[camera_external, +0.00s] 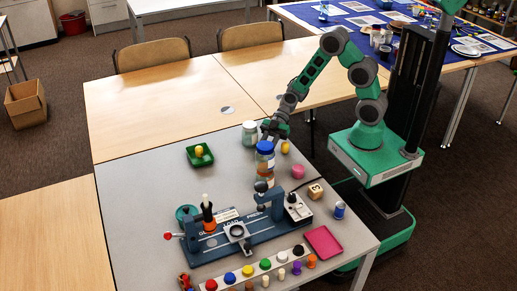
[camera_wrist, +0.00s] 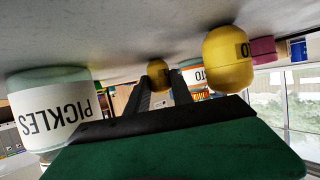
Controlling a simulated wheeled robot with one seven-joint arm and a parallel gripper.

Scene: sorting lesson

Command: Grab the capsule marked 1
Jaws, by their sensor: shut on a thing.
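In the wrist view, my gripper (camera_wrist: 160,80) is shut on a small yellow capsule (camera_wrist: 158,72) that sits between its fingertips. No number can be read on it. A second yellow capsule (camera_wrist: 228,60) is larger in that view, to the right of the fingers and apart from them. It bears a dark upside-down mark with a 0 in it. In the external view, my gripper (camera_external: 274,130) is low at the table's far side, behind the jars, and its fingertips are hard to see. A yellow capsule (camera_external: 285,147) stands just right of it. Another yellow piece (camera_external: 200,150) lies in a green tray (camera_external: 206,159).
A pickles jar (camera_wrist: 50,108) is close on the left in the wrist view; a blue-lidded jar (camera_external: 265,165) stands before my gripper. The grey tabletop (camera_external: 140,190) is clear at left.

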